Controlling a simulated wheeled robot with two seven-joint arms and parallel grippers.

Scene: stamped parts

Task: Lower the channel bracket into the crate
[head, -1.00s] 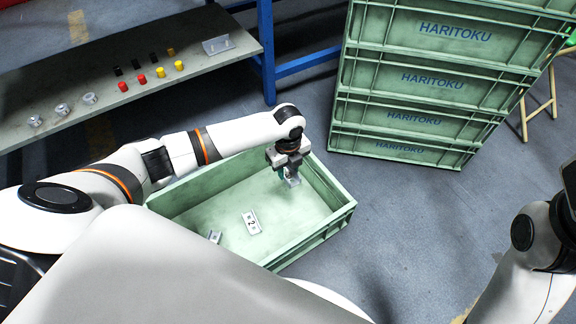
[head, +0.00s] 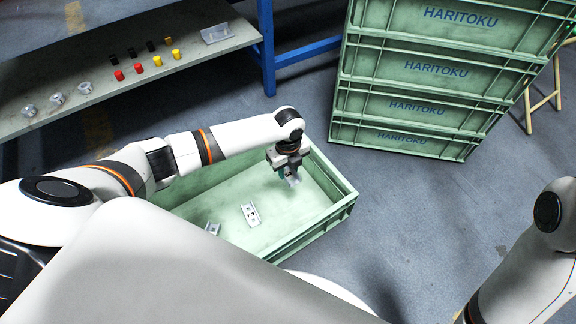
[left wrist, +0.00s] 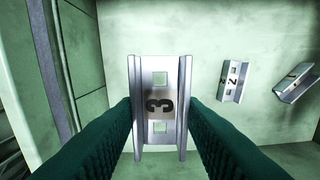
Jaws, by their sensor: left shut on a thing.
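My left gripper (head: 288,174) reaches over the right part of the open green crate (head: 322,227) and points down. It is shut on a metal channel bracket (head: 294,181). In the left wrist view this channel bracket (left wrist: 160,78) carries the number 3 and sits between the two dark green fingers (left wrist: 165,130). Its height above the crate floor is hard to judge. A bracket marked 2 (head: 250,215) lies on the crate floor and also shows in the left wrist view (left wrist: 235,80). My right gripper is out of view.
A stack of green crates (head: 420,70) stands behind to the right. The crate wall (left wrist: 62,85) is close on the left in the wrist view.

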